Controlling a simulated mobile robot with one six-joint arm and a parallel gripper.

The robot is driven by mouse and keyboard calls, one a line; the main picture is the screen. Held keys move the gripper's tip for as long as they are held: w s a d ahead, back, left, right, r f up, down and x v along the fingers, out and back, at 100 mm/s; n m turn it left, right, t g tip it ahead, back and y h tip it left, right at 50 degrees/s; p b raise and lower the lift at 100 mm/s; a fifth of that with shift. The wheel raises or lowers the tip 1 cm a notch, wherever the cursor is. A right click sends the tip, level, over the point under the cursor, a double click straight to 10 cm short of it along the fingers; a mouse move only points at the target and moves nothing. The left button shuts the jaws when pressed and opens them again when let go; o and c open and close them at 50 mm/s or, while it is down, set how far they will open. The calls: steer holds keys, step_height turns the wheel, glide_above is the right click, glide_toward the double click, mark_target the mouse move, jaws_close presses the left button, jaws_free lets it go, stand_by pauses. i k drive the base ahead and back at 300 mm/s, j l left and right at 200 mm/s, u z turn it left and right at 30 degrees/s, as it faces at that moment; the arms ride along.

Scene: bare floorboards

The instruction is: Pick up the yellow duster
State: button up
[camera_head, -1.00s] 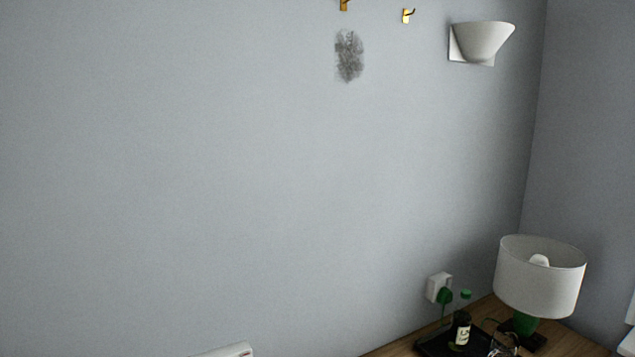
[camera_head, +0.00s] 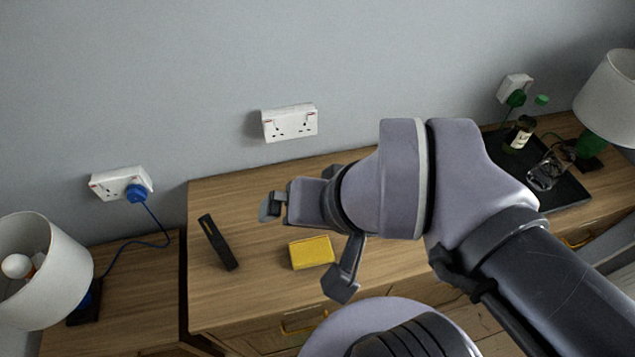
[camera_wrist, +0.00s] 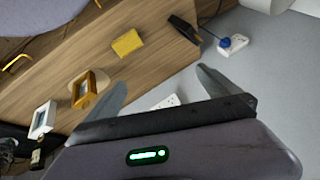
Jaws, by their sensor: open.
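The yellow duster (camera_head: 311,252) is a small yellow block lying on the wooden dresser top (camera_head: 225,300). It also shows in the wrist view (camera_wrist: 127,42), beyond my fingers and up from the gap between them. My gripper (camera_head: 305,248) is open and empty. In the head view its fingers appear on either side of the duster, one up and left of it, one down and right. In the wrist view the gripper (camera_wrist: 162,92) is clearly apart from the duster. Nothing hides the duster.
A black bar-shaped object (camera_head: 219,243) lies left of the duster. Lamps stand at far left (camera_head: 40,270) and far right (camera_head: 610,100). A black tray (camera_head: 572,193) holds a bottle and glasses. Sockets (camera_head: 290,123) are on the wall.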

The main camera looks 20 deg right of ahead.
mark_target(312, 252)
steer(key=j+z, duration=0.3)
steer(key=z, duration=0.15)
steer(key=j+z, duration=0.25)
steer(key=z, duration=0.25)
steer(key=k+j+z, duration=0.15)
steer(key=z, duration=0.3)
steer(key=j, duration=0.1)
